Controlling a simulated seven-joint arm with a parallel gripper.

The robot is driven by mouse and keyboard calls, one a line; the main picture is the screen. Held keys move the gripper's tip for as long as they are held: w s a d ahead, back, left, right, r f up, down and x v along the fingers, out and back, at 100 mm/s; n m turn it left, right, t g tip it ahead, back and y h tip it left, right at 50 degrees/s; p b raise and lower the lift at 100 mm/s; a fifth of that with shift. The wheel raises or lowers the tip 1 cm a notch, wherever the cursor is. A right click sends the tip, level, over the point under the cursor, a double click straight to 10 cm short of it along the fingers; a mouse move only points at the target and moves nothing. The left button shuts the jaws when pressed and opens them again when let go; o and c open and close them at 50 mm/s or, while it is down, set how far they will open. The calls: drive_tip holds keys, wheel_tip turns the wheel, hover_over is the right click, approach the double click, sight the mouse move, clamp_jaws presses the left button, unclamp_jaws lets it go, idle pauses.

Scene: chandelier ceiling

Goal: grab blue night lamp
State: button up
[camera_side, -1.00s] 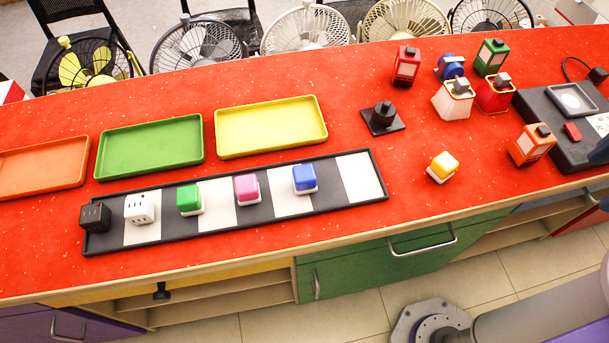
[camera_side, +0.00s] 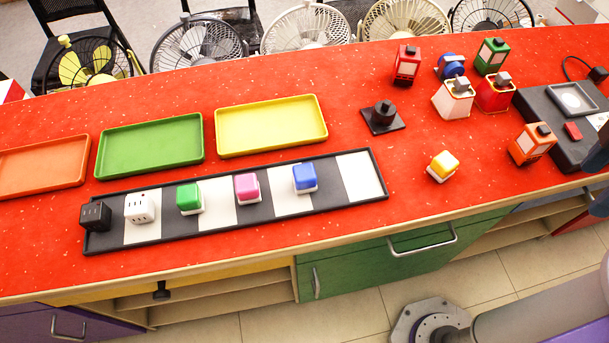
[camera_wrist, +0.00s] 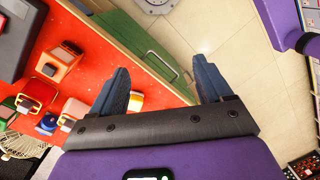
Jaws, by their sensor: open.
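A blue cube-like lamp on a white base (camera_side: 304,178) stands on the black-and-white strip in the side view, right of a pink one. A rounder blue object (camera_side: 451,67) stands at the back right among the lantern-shaped things; it also shows small in the wrist view (camera_wrist: 47,123). I cannot tell for sure which is the night lamp. My gripper (camera_wrist: 160,64) is open and empty, with its fingers over the counter's front edge and floor. In the side view, only its dark fingers (camera_side: 598,180) show at the right edge, far from the strip.
The strip (camera_side: 365,178) also holds black, white, green and pink cubes. A yellow cube (camera_side: 443,166) and an orange lantern (camera_side: 532,143) lie between it and my gripper. Yellow (camera_side: 270,125), green (camera_side: 150,146) and orange trays (camera_side: 42,167) lie behind. A black device (camera_side: 555,125) is at right.

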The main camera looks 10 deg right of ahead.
drive_tip(key=w+a+f+m+g+y, duration=0.2)
drive_tip(key=w+a+m+g+y, duration=0.15)
drive_tip(key=a+m, duration=0.45)
drive_tip(key=w+a+f+m+g+y, duration=0.2)
drive_tip(key=a+f+m+g+y, duration=0.15)
drive_tip(key=a+m, duration=0.45)
drive_tip(key=w+a+f+m+t+y, duration=0.2)
drive_tip(key=w+a+m, duration=0.1)
drive_tip(key=w+m, duration=0.1)
drive_tip(key=w+a+f+m+t+y, duration=0.2)
drive_tip(key=w+f+m+t, duration=0.1)
drive_tip(key=w, duration=0.3)
drive_tip(key=w+a+f+m+t+y, duration=0.2)
drive_tip(key=w+a+f+m+t, duration=0.1)
drive_tip(key=w+m, duration=0.2)
drive_tip(key=shift+w+a+f+m+y, duration=0.15)
drive_tip(key=shift+a+m+y, duration=0.15)
drive_tip(key=shift+m, duration=0.2)
approach(294, 180)
drive_tip(key=x, duration=0.4)
drive_tip(key=shift+f, duration=0.4)
drive_tip(key=shift+x, duration=2.65)
drive_tip(key=shift+w+r, duration=0.1)
drive_tip(key=shift+w, duration=0.1)
drive_tip(key=c, duration=1.1)
